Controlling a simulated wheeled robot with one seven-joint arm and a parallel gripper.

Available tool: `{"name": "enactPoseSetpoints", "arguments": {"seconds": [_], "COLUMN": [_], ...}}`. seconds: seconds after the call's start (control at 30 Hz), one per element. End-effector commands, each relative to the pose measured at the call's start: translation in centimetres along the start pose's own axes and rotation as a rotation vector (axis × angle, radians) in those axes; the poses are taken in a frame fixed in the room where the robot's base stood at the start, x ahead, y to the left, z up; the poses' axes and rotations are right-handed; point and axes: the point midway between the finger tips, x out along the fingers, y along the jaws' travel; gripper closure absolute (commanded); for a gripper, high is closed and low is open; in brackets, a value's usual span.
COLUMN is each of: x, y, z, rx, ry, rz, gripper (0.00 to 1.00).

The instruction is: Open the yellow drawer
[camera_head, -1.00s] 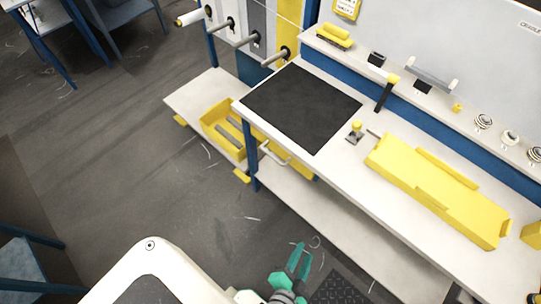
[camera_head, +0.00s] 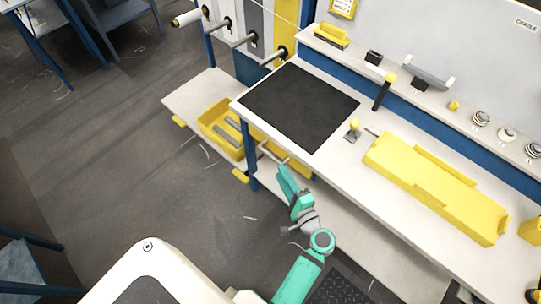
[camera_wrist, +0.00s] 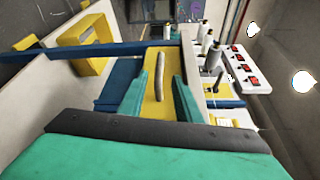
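The yellow drawer (camera_head: 303,169) sits under the workbench top, and its front is partly hidden by my gripper in the head view. Its grey bar handle (camera_head: 272,154) sticks out near the blue bench leg. In the wrist view the yellow drawer front (camera_wrist: 153,110) lies ahead, with the handle (camera_wrist: 160,75) running lengthwise between my fingers. My teal gripper (camera_head: 284,172) is open, with its tips close to the handle. In the wrist view the two fingers (camera_wrist: 157,90) stand apart on either side of the handle, with nothing held.
The blue bench leg (camera_head: 250,155) stands just left of the handle. A yellow bin (camera_head: 216,128) with grey rods sits on the low shelf. The bench top (camera_head: 345,175) carries a black mat (camera_head: 300,105) and a long yellow part (camera_head: 435,185). Floor left of the bench is clear.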

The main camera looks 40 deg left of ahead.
Motion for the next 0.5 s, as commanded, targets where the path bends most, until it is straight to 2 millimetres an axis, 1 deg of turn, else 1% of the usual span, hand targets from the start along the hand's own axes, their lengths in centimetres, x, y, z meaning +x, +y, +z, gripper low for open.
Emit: {"name": "enactPoseSetpoints", "arguments": {"seconds": [0.3,0.5], "x": [5.4,8.3], "y": [0.0,0.1], "z": [0.1,0.0], "rx": [-0.001,-0.001], "ry": [-0.001,0.002], "rz": [0.001,0.003], "gripper": [0.69,0.69]}}
